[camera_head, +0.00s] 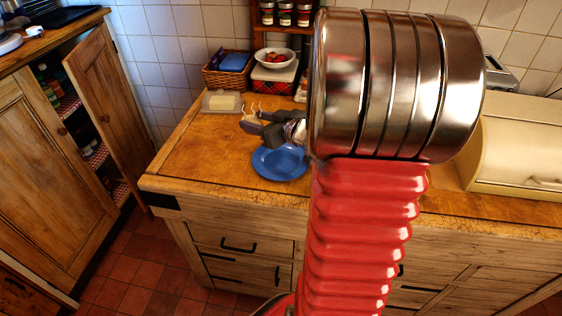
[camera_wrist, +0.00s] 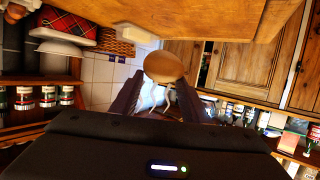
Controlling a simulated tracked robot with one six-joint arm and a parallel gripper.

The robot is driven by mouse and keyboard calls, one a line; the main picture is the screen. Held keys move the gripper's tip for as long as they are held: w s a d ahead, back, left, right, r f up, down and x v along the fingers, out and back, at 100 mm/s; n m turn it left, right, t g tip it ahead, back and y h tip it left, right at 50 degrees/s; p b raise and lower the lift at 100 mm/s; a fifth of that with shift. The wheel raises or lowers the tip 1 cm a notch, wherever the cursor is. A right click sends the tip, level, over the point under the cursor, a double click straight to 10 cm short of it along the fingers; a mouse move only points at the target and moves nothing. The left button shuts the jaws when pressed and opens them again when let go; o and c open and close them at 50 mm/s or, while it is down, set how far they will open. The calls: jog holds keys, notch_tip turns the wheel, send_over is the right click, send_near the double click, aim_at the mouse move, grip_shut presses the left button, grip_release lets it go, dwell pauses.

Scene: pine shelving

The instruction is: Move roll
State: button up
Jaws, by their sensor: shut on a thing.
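A brown rounded roll (camera_wrist: 163,67) shows at the tips of my gripper in the wrist view. My gripper (camera_wrist: 158,95) is shut on it. In the head view my gripper (camera_head: 256,121) is over the wooden counter, just behind and left of a blue plate (camera_head: 280,163). The roll is small and hard to make out there. The blue plate lies near the counter's front edge and looks empty, though my arm comes close to its right side.
A butter dish (camera_head: 222,102) sits left of my gripper. Behind are a wicker basket (camera_head: 228,72) and a white bowl of red fruit (camera_head: 274,59). A cream bread box (camera_head: 518,150) stands right. The counter's left front is clear. My arm hides the middle.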

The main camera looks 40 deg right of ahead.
jog(key=s+d, duration=0.5)
jog(key=s, duration=0.2)
jog(key=shift+f, duration=0.3)
jog(key=shift+w+a, duration=0.1)
jog(key=shift+w, duration=0.05)
